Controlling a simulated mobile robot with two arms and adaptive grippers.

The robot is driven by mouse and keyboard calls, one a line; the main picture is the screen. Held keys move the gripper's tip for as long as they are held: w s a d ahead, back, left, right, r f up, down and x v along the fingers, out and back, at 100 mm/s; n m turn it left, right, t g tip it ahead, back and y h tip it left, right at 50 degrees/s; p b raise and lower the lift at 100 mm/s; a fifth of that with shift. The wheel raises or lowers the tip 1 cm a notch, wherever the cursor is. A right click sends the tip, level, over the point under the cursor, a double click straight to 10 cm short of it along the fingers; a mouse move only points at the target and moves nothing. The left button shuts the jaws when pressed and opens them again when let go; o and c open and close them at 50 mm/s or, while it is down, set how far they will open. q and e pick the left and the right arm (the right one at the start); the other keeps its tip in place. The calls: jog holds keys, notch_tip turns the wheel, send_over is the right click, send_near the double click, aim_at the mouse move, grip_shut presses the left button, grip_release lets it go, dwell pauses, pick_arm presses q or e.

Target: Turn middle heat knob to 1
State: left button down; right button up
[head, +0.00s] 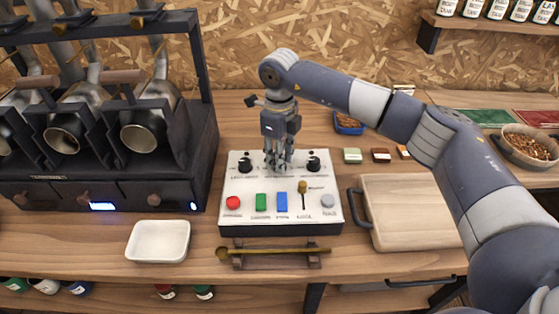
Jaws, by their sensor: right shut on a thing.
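A white control box (257,218) stands on the wooden counter in the middle of the head view. Black knobs show at its left (245,165) and right (313,163). My right gripper (278,166) points straight down between them. It is shut at the place of the middle heat knob, which its fingers hide, so I cannot read the knob's setting. In front of the knobs are a red button (233,202), a green button (261,202), a blue button (282,201), a small lever (303,190) and a grey button (328,201). My left gripper is out of view.
A dark roaster (213,150) with metal drums stands at the left. A white dish (158,241) and a brass scoop on a rest (273,251) lie in front. A wooden tray (408,213) is at the right, below my right arm. A blue bowl (349,126) stands behind.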

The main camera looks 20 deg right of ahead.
jog(key=shift+n+b, duration=0.55)
jog(key=shift+n, duration=1.05)
jog(key=o, duration=1.1)
jog(key=shift+r, duration=0.1)
notch_tip(320, 180, up, 12)
jog(key=shift+f, duration=0.1)
